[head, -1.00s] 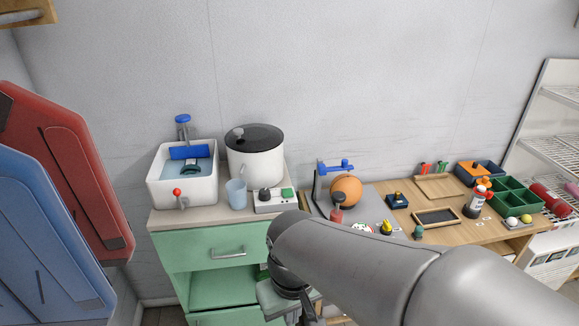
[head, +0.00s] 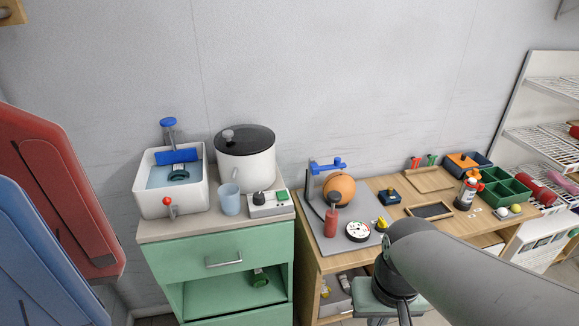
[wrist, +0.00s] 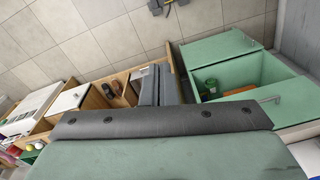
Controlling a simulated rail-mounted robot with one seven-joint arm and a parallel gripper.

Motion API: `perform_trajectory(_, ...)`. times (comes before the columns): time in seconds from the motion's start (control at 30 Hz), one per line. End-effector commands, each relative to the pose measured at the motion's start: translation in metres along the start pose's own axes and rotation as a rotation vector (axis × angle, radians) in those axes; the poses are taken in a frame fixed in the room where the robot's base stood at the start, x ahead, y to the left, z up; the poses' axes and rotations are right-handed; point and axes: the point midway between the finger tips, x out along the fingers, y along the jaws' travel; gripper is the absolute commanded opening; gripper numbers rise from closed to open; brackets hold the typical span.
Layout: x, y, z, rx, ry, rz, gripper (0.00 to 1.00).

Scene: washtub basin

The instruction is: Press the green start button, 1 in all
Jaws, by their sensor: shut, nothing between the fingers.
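The green start button (head: 282,196) is on the right part of a small white control box, beside a black knob. The box (head: 262,211) sits on the green cabinet's top, in front of the white pot. My gripper (wrist: 156,85) shows in the wrist view with its dark fingers together and nothing between them. In the head view my arm comes in from the right and its hand hangs low in front of the wooden table, right of and apart from the box. The fingertips are hidden there. The button is not visible in the wrist view.
A blue cup (head: 229,199) stands just left of the box, and the lidded pot (head: 245,165) is behind. A white basin (head: 145,200) with a red-knobbed tap is farther left. The wooden table (head: 395,211) at right holds an orange ball (head: 339,190) and several small items.

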Motion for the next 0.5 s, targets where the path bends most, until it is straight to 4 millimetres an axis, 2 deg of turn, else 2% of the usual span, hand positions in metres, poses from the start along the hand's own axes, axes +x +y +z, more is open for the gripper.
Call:
perform_trajectory(0.07,-0.006,-0.009,-0.022,-0.008,0.016,-0.036,0.00)
perform_trajectory(0.17,-0.018,-0.028,-0.068,-0.022,0.058,-0.114,0.00)
perform_trajectory(0.33,-0.037,-0.073,-0.175,-0.050,0.171,-0.281,0.00)
perform_trajectory(0.5,-0.046,-0.118,-0.280,-0.069,0.301,-0.423,0.00)
